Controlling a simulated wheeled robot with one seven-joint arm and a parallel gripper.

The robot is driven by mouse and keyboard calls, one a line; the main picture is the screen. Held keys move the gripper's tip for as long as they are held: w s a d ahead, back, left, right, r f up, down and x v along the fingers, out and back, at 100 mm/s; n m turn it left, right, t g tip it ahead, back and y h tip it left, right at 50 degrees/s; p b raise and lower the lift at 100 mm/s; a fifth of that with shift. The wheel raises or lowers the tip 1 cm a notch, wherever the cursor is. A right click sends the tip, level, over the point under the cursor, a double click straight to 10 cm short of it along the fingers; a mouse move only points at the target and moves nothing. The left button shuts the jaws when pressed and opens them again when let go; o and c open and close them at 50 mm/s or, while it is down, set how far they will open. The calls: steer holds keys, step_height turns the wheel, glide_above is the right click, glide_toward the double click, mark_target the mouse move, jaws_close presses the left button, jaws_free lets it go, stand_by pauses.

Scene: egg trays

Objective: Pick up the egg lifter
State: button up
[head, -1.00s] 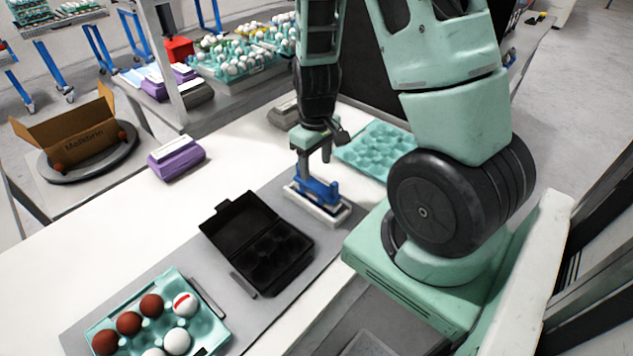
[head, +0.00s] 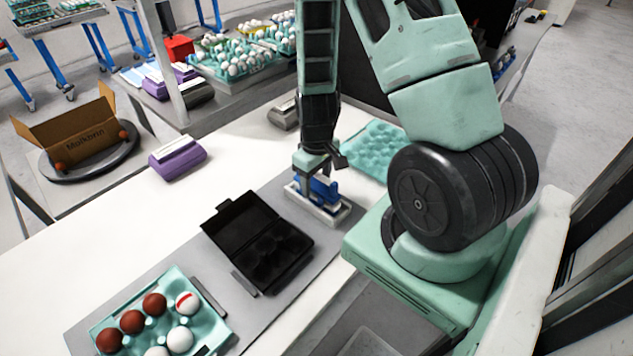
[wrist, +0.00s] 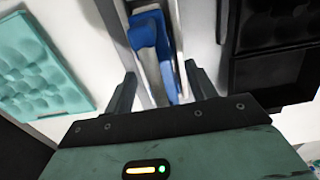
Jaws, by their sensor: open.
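The egg lifter (head: 325,189) is a blue tool sitting in a white holder (head: 332,215) on the grey mat. In the wrist view the blue egg lifter (wrist: 150,48) lies ahead of and between my fingers. My gripper (head: 318,182) is lowered over the holder, and its fingers partly hide the tool. In the wrist view my gripper (wrist: 160,85) is open, with one dark finger on each side of the blue part. I cannot tell whether either finger touches it.
An open black egg carton (head: 215,226) stands left of the holder. A turquoise tray (head: 212,328) with brown and white eggs is at the front left. An empty turquoise tray (head: 372,146) lies behind the holder.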

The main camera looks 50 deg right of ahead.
steer(key=shift+f, duration=0.25)
stand_by(0.4)
steer(key=c, duration=1.2)
